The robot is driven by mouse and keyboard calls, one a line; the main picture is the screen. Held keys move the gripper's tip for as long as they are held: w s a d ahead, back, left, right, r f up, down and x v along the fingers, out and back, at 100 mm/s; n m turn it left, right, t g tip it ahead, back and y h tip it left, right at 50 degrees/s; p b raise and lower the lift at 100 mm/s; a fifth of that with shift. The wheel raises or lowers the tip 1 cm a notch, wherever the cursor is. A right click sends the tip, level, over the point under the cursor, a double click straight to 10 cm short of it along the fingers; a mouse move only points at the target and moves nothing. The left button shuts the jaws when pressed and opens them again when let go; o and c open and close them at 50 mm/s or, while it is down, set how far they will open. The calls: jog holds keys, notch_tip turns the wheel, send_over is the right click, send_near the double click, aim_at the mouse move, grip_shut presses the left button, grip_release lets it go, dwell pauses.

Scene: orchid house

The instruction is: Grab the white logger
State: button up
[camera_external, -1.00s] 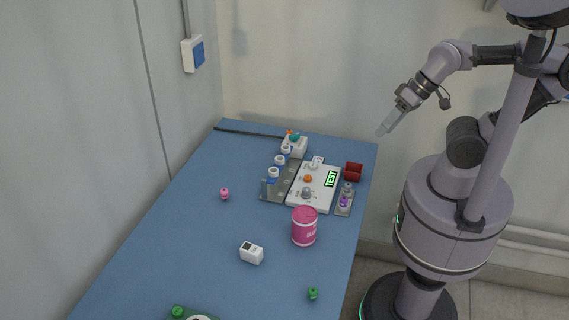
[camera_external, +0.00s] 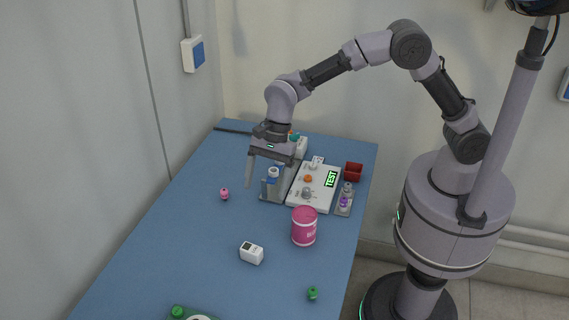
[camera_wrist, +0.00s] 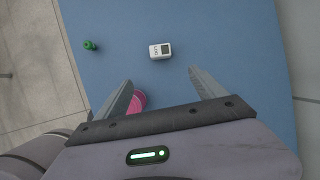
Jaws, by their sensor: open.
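My gripper (camera_external: 264,188) is open and empty, pointing down above the table, farther back than the logger. In the wrist view its two fingers (camera_wrist: 160,82) are spread wide, with nothing between them at the tips.
A pink tin (camera_external: 304,227) stands right of the logger; it is partly hidden by a finger in the wrist view (camera_wrist: 138,102). A green knob-like piece (camera_external: 313,293) and a small pink one (camera_external: 224,194) lie apart. A test panel (camera_external: 314,188) and rack are at the back.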

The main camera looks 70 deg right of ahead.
aim_at(246, 246)
jog(key=shift+m, duration=0.6)
jog(key=b+x, duration=0.4)
jog(key=x, duration=1.1)
jog(key=shift+a+r+b, duration=0.1)
jog(key=shift+a+b, duration=0.1)
jog(key=shift+b, duration=0.1)
jog(key=b+x, duration=0.3)
jog(key=x, duration=0.3)
jog(key=shift+w+r, duration=0.1)
jog(key=shift+w, duration=0.05)
jog(key=shift+r, duration=0.2)
jog(key=c, duration=1.5)
